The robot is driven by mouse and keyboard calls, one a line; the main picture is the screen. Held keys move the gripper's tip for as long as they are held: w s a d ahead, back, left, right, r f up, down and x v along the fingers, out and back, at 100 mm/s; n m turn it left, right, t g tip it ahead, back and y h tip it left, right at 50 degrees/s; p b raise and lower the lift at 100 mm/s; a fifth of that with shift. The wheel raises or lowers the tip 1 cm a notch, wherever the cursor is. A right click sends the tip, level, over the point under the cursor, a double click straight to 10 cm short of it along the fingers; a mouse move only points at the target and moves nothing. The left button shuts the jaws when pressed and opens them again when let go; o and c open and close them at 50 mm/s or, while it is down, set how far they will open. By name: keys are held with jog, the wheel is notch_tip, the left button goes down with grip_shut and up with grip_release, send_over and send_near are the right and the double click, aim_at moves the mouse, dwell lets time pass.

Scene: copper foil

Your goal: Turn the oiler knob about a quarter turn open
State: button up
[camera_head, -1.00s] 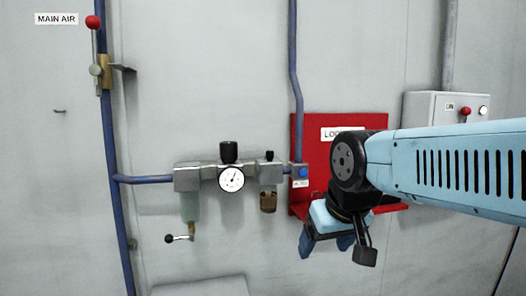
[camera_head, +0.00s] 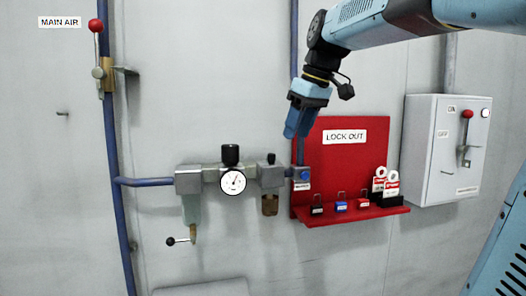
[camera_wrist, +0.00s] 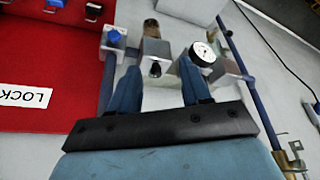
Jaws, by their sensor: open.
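The oiler (camera_head: 270,176) is the right-hand unit of the air line set, a grey block with an amber bowl below. Its small black knob (camera_head: 271,157) is on top. In the wrist view, which looks down from above, the knob (camera_wrist: 155,69) appears between my two fingers, with the oiler block (camera_wrist: 157,49) beyond. My gripper (camera_head: 297,134) is open and empty, pointing down, above and slightly right of the knob in the head view. It looks apart from the knob. How far the knob is turned cannot be told.
The regulator's gauge (camera_head: 233,181) and larger black knob (camera_head: 230,155) stand just left of the oiler. A blue-button valve (camera_head: 304,174) and a vertical blue pipe adjoin on the right. The red lockout board (camera_head: 343,160) has a shelf of padlocks and tags.

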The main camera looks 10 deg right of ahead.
aim_at(272, 159)
jog(key=w+r+n, duration=0.3)
jog(key=w+r, duration=0.3)
jog(key=shift+g+y, duration=0.3)
jog(key=shift+y, duration=0.1)
jog(key=x, duration=1.4)
jog(key=shift+s+d+f, duration=0.1)
jog(key=shift+s+d, duration=0.05)
jog(key=shift+d, duration=0.05)
jog(key=shift+c, duration=0.4)
grip_shut()
